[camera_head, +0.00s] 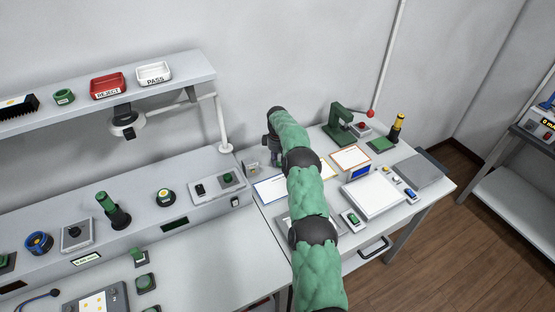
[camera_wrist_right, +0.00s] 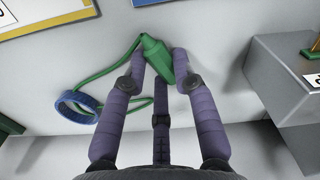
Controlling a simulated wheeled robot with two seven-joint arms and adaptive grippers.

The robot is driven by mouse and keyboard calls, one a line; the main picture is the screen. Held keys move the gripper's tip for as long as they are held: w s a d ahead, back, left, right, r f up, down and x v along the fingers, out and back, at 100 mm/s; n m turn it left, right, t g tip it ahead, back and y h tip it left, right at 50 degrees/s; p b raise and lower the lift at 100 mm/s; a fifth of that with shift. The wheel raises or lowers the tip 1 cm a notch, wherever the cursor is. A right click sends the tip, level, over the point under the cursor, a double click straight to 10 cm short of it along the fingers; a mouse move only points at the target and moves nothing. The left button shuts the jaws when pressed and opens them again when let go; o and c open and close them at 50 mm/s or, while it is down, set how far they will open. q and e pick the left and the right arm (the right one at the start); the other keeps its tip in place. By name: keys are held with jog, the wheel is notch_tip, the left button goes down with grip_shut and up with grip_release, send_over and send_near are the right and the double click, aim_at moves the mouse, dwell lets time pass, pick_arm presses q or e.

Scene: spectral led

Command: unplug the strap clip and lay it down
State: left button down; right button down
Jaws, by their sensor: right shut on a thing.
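The strap clip (camera_wrist_right: 157,54) is green and sits between the fingertips of my right gripper (camera_wrist_right: 160,64), which is shut on it. A green cord runs from the clip to the left, to a blue strap band (camera_wrist_right: 77,106) on the light bench surface. In the head view my right gripper (camera_head: 276,157) is at the back of the right-hand bench, and my arm hides much of that spot; I cannot make out the clip there. A grey box (camera_wrist_right: 290,85) with a brass post stands to the right in the wrist view, apart from the clip. My left gripper is not in view.
A blue-framed sheet (camera_head: 269,189) and an orange-framed sheet (camera_head: 350,158) lie on the right bench. A green press (camera_head: 343,123) stands at its back, and a white panel (camera_head: 372,195) lies nearer the front. Red and white trays (camera_head: 154,73) sit on the shelf.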

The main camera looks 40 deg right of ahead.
jog(key=shift+f, duration=0.35)
jog(key=c, duration=0.9)
grip_release()
jog(key=shift+r, duration=0.15)
jog(key=shift+r+p, duration=0.35)
jog(key=shift+r, duration=1.1)
notch_tip(320, 180, up, 12)
jog(key=shift+f, duration=0.1)
